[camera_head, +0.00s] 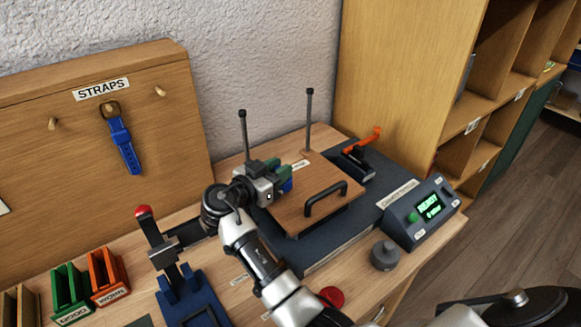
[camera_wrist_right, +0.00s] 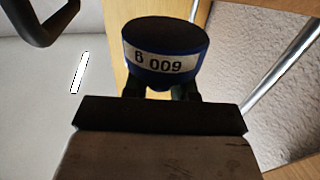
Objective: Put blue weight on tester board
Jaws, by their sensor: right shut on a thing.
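My right gripper (camera_head: 278,178), with green fingers, is shut on the blue weight (camera_head: 287,186) and holds it over the left part of the tester board (camera_head: 318,205). The gripper hides much of the weight. In the right wrist view the weight (camera_wrist_right: 165,45) is a round disc with a dark face, a blue rim and a white label that reads upside down. The board is a wooden plate with a black handle (camera_head: 326,198) on a dark base. I cannot tell whether the weight touches the board. My left gripper is not in view.
Two upright rods (camera_head: 308,120) stand behind the board. An orange-handled clamp (camera_head: 358,155) is at its back right. A display box (camera_head: 422,212) and a grey weight (camera_head: 384,255) stand right. A red round thing (camera_head: 331,297) lies in front. Green and orange holders (camera_head: 107,277) stand left.

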